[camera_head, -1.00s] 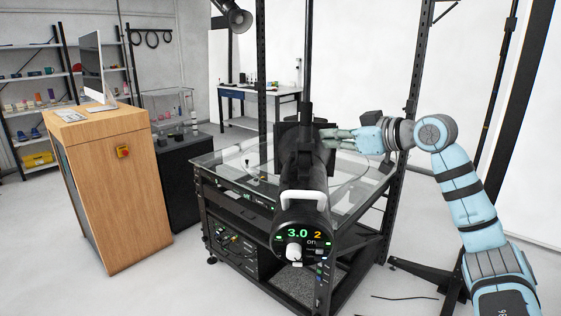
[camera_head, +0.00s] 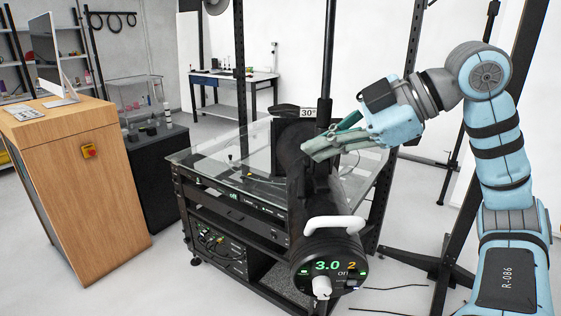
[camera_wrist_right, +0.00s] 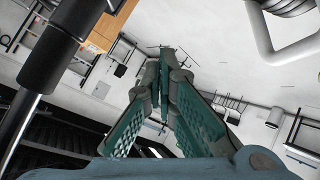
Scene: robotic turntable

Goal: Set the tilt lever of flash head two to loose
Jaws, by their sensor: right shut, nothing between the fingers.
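Flash head two (camera_head: 328,258) is a black cylinder with a lit panel reading 3.0, 2 and "on", a white knob below and a white carry handle (camera_head: 334,224) on top. It is mounted on a black upright pole (camera_head: 326,60), which also shows in the right wrist view (camera_wrist_right: 58,45). A small "30°" tag (camera_head: 308,113) shows by the pole. I cannot make out the tilt lever; the fingers cover part of the mount. My right gripper (camera_head: 308,147) is shut and empty, its tips over the mount beside the pole. It also shows in the wrist view (camera_wrist_right: 163,62).
A glass-topped turntable rig (camera_head: 215,170) on a black frame stands behind and below the head. A wooden cabinet (camera_head: 75,185) with a monitor (camera_head: 50,60) stands left. A stand (camera_head: 440,245) and cables (camera_head: 385,287) are at the right. The floor between is open.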

